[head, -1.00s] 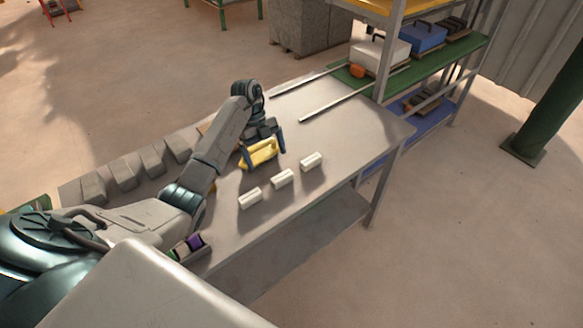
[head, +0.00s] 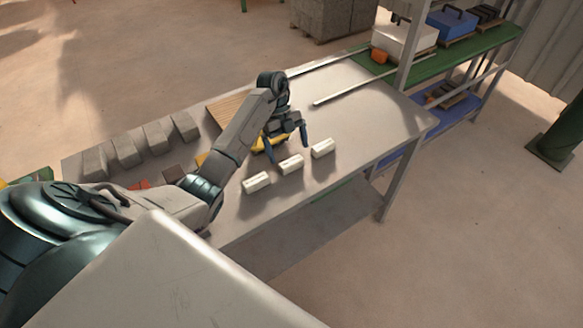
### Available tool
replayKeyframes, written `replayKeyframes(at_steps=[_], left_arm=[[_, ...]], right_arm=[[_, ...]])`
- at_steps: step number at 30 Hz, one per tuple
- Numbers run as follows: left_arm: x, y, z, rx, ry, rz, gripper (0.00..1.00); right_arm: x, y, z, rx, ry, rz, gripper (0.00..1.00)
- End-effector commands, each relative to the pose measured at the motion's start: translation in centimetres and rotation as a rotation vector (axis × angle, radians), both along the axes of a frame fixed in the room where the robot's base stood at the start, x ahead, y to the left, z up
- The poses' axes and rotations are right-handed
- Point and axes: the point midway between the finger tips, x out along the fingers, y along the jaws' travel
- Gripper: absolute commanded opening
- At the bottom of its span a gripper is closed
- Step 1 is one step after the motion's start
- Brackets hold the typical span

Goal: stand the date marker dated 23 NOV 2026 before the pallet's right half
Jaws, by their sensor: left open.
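Three small white blocks, which look like the date markers, stand in a slanting row on the grey table: a near-left one (head: 257,182), a middle one (head: 291,164) and a far-right one (head: 323,148). Their dates are too small to read. My left gripper (head: 287,153) is open and empty, fingers pointing down, just behind the middle and far-right markers. A tan slatted board (head: 228,106), probably the pallet, lies behind my left arm, which hides part of it. My right gripper is not in view.
A yellow object (head: 270,146) lies behind my left gripper, partly hidden. Several grey blocks (head: 154,136) line the table's left back. Metal rails (head: 350,93) lead to a shelf with a white case (head: 404,40). The table's right part (head: 385,125) is clear.

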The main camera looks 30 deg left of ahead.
Motion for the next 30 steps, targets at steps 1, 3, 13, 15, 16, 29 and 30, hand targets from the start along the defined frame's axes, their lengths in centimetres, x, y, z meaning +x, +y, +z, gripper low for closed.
replayKeyframes(at_steps=[1,3,13,15,16,29,30], left_arm=[[-0.2,-0.2,-1.2,-0.001,0.001,0.000,0.96],[-0.3,-0.5,-2.1,0.000,0.002,-0.002,0.96],[-0.7,-1.3,-3.9,0.000,0.000,0.000,0.96],[-0.7,-1.3,-3.9,-0.001,0.000,0.000,0.96],[-0.7,-1.3,-3.9,-0.001,0.000,0.000,0.92],[-0.7,-1.3,-3.9,-0.001,0.000,0.000,0.44],[-0.7,-1.3,-3.8,-0.001,0.000,0.000,0.44]], right_arm=[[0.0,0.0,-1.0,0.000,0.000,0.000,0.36],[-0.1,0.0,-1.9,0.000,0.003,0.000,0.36],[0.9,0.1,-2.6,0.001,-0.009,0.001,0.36],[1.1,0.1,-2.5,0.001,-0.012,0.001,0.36],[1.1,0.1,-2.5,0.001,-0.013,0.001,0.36],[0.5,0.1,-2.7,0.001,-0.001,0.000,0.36],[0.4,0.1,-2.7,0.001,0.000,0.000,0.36]])
